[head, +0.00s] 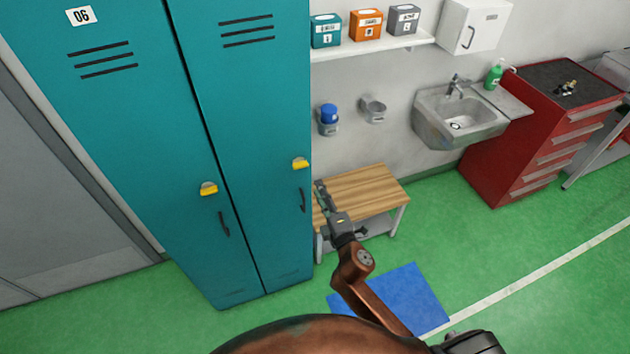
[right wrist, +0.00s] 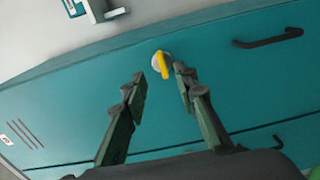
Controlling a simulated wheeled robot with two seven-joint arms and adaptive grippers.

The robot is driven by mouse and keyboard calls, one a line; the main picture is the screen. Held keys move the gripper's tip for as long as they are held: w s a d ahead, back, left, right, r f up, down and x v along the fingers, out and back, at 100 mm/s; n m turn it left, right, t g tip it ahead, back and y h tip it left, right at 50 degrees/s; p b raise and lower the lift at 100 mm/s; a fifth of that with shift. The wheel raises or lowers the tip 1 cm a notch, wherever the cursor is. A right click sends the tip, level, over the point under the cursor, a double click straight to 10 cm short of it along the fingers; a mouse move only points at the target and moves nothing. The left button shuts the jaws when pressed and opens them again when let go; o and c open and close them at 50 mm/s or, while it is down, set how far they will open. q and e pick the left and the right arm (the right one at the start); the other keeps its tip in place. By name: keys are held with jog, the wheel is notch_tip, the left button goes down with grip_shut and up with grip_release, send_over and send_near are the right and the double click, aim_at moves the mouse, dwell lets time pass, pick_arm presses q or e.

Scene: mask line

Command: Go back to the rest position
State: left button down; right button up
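My right gripper (head: 322,192) is beside the right edge of the teal locker (head: 250,120), in front of a small wooden bench. In the right wrist view, the right gripper (right wrist: 160,80) is open, its fingers apart and empty. A yellow latch (right wrist: 164,64) on a round pale base shows between and beyond the fingertips; I cannot tell whether they touch it. In the head view, the right door's yellow latch (head: 301,163) is just above and left of the gripper. Both locker doors look shut. My left gripper is not in view.
The wooden bench (head: 365,188) stands right of the locker, close to my right arm. A blue mat (head: 415,292) lies on the green floor. A sink (head: 460,118) and red tool cabinet (head: 515,145) are farther right.

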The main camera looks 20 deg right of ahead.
jog(key=shift+s, duration=0.8)
jog(key=s+d+f+m+g+b, duration=0.1)
jog(key=d+f+m+g, duration=0.15)
jog(key=f, duration=1.25)
jog(key=s+d+f+m+g+b, duration=0.1)
jog(key=d+f+m+g, duration=0.15)
jog(key=f, duration=1.15)
jog(key=s+d+f+m+g, duration=0.1)
jog(key=s+f, duration=0.3)
jog(key=f, duration=0.3)
jog(key=s+d+f+m+g+h+b, duration=0.1)
jog(key=s+f+g, duration=0.15)
jog(key=f, duration=0.45)
jog(key=s+d+f+m+g, duration=0.1)
jog(key=s+d+f, duration=0.1)
jog(key=s+f, duration=0.4)
jog(key=s+f+m+g+b, duration=0.1)
jog(key=s+f+m+g, duration=0.1)
jog(key=s+f, duration=0.6)
jog(key=s+d+f+m+g+b, duration=0.1)
jog(key=s+f+m+g, duration=0.2)
jog(key=s+f, duration=0.6)
jog(key=s+d+f+m+g+b, duration=0.1)
jog(key=s+f, duration=0.8)
jog(key=s, duration=1.3)
jog(key=m+g, duration=0.1)
jog(key=m, duration=0.1)
jog(key=shift+d+f+m, duration=0.15)
jog(key=shift+f+m, duration=0.1)
jog(key=shift+m, duration=0.15)
